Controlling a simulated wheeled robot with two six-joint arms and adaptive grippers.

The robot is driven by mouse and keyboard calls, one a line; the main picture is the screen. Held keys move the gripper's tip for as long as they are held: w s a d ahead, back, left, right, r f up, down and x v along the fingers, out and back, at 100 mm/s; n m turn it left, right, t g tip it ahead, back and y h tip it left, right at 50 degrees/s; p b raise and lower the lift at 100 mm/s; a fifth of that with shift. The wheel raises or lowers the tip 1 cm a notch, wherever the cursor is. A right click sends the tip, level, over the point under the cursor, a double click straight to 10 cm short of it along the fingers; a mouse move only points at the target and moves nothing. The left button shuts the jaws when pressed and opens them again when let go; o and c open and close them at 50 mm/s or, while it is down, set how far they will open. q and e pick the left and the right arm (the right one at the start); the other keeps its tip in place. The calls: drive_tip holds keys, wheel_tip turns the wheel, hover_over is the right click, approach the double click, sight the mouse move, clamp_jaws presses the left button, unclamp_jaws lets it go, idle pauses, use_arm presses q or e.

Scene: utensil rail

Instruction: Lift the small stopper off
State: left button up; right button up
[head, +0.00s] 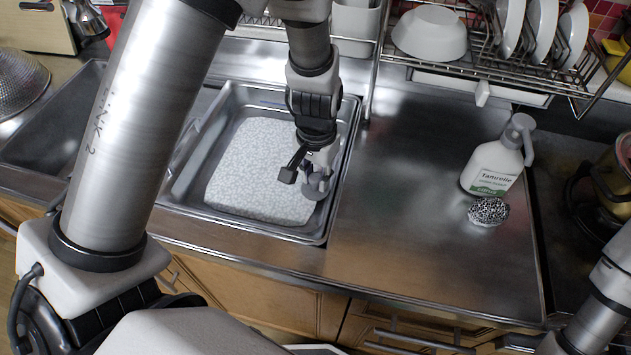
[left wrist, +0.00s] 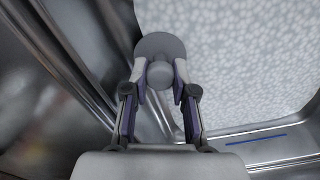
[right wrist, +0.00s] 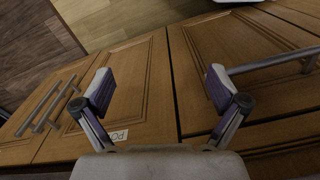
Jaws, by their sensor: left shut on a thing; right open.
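The small stopper (left wrist: 160,47) is a grey round disc with a knob in its middle, seen in the left wrist view. My left gripper (left wrist: 160,78) is shut on its knob, with one finger on each side. In the head view my left gripper (head: 319,174) points down inside the steel sink (head: 327,222), near its right wall. The stopper (head: 325,192) shows there as a grey shape at the fingertips. I cannot tell how high it is above the sink floor. My right gripper (right wrist: 165,95) is open and empty, facing wooden cupboard fronts.
A white mottled layer (head: 255,170) covers most of the sink. A spray bottle (head: 493,165) and a round scrubber (head: 488,211) stand on the counter to the right. A dish rack (head: 480,65) with plates and a white bowl (head: 430,33) is behind. The counter between is bare.

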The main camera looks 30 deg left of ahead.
sight(316, 176)
use_arm(q)
drive_tip(key=shift+r, duration=0.1)
wheel_tip(316, 176, up, 10)
drive_tip(key=shift+f+p, duration=0.15)
drive_tip(key=shift+p, duration=0.65)
